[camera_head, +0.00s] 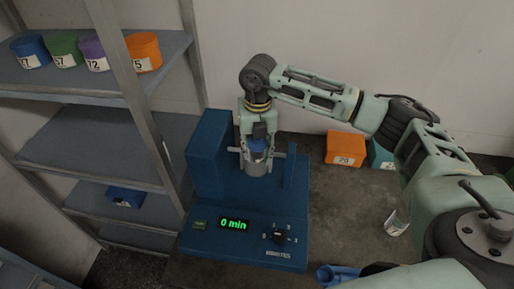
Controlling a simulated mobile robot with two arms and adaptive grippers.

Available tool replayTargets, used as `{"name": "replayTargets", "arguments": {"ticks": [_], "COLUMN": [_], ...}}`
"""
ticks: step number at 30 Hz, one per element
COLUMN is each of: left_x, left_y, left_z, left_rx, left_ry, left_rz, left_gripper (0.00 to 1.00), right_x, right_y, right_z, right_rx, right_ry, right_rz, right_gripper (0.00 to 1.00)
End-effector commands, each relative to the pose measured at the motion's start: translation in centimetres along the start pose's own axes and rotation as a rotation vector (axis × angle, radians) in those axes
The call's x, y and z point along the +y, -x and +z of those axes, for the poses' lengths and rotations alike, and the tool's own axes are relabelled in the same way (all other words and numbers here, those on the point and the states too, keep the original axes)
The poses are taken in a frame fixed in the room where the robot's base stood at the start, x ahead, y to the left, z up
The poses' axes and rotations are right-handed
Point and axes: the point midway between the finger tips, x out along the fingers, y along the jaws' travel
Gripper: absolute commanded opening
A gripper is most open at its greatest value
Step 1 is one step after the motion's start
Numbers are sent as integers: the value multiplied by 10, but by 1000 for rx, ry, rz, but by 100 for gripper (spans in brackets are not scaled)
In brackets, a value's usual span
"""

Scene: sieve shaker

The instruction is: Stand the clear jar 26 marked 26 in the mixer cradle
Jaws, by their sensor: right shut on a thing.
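The mixer (215,160) is a dark blue machine with a front panel and a display reading "0 min". My right gripper (257,140) reaches down over the mixer, between its tall left block and the thin upright plate on its right. The jar is upright at the cradle. I cannot tell whether its base touches the cradle, and its marking is not readable. My left gripper is not in view.
A shelf unit (85,140) at the left holds several coloured tubs and a blue bin. An orange box (345,148) marked 20 and a teal box (381,154) stand at the back right. A small labelled container (397,222) and a blue item (337,274) lie nearer me.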

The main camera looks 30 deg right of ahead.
Motion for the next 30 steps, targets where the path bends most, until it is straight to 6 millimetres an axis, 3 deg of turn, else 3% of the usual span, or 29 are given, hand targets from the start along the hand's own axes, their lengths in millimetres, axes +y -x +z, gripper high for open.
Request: {"name": "replayTargets", "arguments": {"ticks": [1, 8, 19, 23, 30], "left_x": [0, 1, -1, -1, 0], "left_y": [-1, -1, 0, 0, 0], "left_z": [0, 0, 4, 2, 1], "left_rx": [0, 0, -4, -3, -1], "left_ry": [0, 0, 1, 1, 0], "left_rz": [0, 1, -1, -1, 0], "left_gripper": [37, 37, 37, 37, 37], "right_x": [4, 3, 2, 2, 4], "right_y": [-6, -5, 2, 20, 72], "right_z": [-8, -7, -3, -2, -2], "right_rx": [22, 18, 10, 8, 8], "right_ry": [13, 10, 4, 4, 8], "right_rz": [2, 1, 1, 3, 3], "right_gripper": [38, 57, 57, 57, 57]}}
